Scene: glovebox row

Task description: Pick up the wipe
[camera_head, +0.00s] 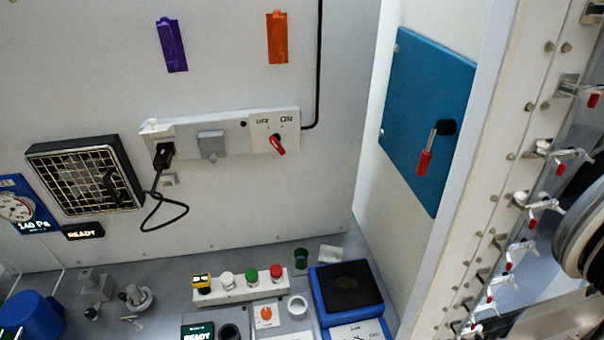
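A small pale, flat, squarish piece (330,253) lies on the grey bench at the back, near the corner with the right wall. It looks like the wipe, but it is too small to be sure. It lies just behind a blue-framed device with a dark top (345,284) and right of a small green-rimmed round container (301,257). Nothing covers it. Neither of my grippers is in view.
A button box (240,284) with coloured buttons stands left of the pale piece. A white ring-shaped dish (298,306) and an orange-knob unit (266,315) are in front. A blue container (34,316) stands at left. Clamps (565,155) line the right frame.

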